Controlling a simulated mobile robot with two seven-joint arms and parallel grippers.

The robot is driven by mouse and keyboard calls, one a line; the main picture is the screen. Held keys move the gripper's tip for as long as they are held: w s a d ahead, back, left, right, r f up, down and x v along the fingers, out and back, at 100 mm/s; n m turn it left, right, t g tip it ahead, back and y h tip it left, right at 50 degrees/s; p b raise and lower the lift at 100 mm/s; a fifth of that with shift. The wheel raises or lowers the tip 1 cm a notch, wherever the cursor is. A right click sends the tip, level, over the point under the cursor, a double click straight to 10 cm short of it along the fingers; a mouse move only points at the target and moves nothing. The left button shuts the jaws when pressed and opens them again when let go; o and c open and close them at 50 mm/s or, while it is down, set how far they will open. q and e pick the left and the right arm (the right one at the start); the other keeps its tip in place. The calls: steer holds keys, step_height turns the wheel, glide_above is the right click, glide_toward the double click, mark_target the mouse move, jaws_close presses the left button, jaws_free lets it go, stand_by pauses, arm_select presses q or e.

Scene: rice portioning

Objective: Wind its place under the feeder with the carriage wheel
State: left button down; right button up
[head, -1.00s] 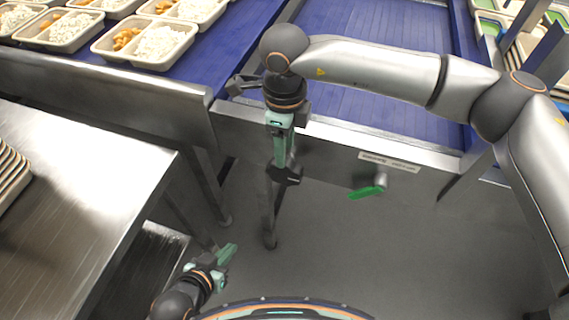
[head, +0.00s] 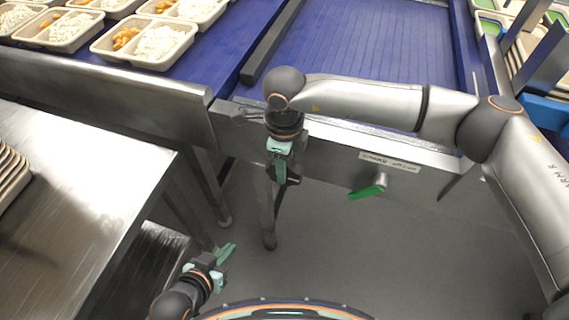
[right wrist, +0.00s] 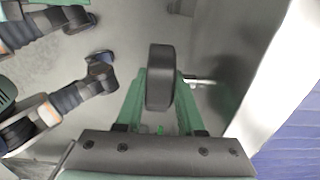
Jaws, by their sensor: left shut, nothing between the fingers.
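My right gripper (head: 281,172) points down in front of the conveyor's steel side. In the right wrist view its green fingers stand on either side of a black knob (right wrist: 160,78) and appear shut on it. I take this as the grip of the carriage wheel; the rest of the wheel is mostly hidden, with a short metal rod showing beside it. My left gripper (head: 226,254) is low at the bottom left over the floor, shut and empty, apart from everything. The feeder cannot be made out in these views.
Trays of rice (head: 158,42) stand on the blue belt at the back left. A steel table (head: 70,215) fills the left. The floor in front is clear.

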jaws_close()
steer(key=shift+a+f+h+b, duration=0.15)
steer(key=shift+h+b, duration=0.45)
steer(key=shift+h, duration=0.1)
steer(key=shift+g+h+b, duration=0.3)
steer(key=shift+a+h, duration=0.1)
steer(key=shift+h, duration=0.2)
steer(key=shift+o, duration=2.2)
jaws_free()
